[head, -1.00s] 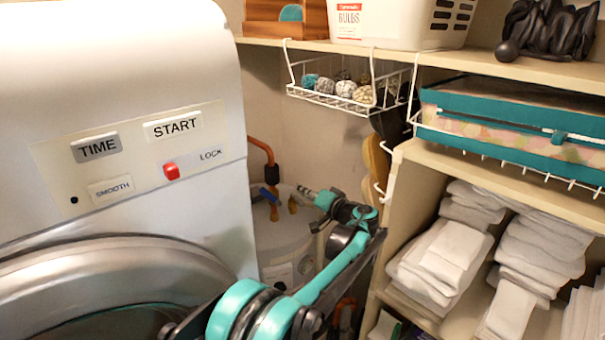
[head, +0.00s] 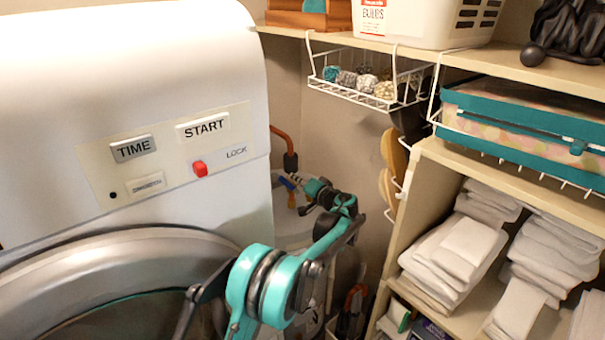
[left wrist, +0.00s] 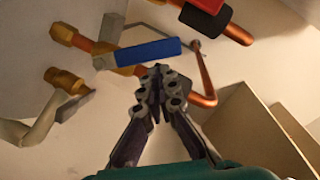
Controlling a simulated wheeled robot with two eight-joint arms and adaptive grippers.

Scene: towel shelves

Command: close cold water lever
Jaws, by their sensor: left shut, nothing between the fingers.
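The cold water lever is a blue handle (left wrist: 148,52) on a brass and copper valve, lying nearly crosswise in the left wrist view. It also shows small in the head view as a blue bar (head: 287,183) behind the washing machine's right side. My left gripper (left wrist: 158,82) is shut and empty, its fingertips just below the right half of the blue handle in the wrist view. In the head view my left gripper (head: 293,179) is beside the lever. I cannot tell whether they touch. My right gripper is not in view.
A red handle (left wrist: 206,18) and copper pipe (left wrist: 204,75) are close by. The white washing machine (head: 130,90) stands left. Shelves with folded towels (head: 455,255) stand right. A wire basket (head: 365,90) hangs above. The lever is in a narrow gap.

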